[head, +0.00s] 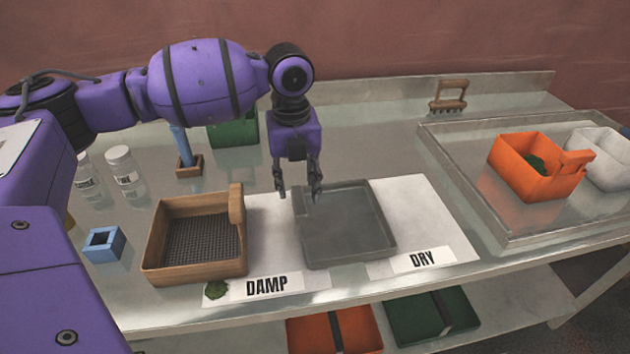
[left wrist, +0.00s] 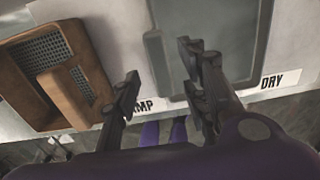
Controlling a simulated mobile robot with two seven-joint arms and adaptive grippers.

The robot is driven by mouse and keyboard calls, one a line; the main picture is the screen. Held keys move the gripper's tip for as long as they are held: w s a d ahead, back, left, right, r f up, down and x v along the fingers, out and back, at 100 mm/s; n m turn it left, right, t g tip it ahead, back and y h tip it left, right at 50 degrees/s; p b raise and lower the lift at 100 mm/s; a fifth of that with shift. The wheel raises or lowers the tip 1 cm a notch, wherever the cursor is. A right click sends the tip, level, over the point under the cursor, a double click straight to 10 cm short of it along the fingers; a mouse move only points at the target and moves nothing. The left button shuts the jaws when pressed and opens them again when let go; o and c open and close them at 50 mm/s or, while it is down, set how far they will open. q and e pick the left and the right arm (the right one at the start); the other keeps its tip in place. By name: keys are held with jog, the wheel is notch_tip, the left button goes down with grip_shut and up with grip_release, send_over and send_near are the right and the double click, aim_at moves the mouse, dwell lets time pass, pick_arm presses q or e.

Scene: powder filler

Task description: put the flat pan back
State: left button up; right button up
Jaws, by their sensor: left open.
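The flat pan, a shallow grey tray (head: 350,235), lies on the white mat (head: 430,215) between the DAMP label (head: 267,287) and the DRY label (head: 423,260). It also shows in the left wrist view (left wrist: 228,30). My left gripper (head: 299,195) points down at the pan's back left corner with its fingers apart and nothing between them. In the left wrist view the left gripper (left wrist: 165,85) has one finger over the pan's edge and the other over the mat outside it. I cannot tell whether a finger touches the pan. My right gripper is not in view.
A wooden sieve box (head: 160,245) stands left of the pan, with a blue square block (head: 104,244) beside it. An orange bin (head: 527,180) and a white bin (head: 603,170) stand in the metal tray (head: 470,205) at right.

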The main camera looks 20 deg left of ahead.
pick_arm(q)
notch_tip(320, 180, up, 8)
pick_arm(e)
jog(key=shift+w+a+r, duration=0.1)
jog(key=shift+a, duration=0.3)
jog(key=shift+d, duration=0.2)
pick_arm(q)
jog(key=shift+s+f, duration=0.1)
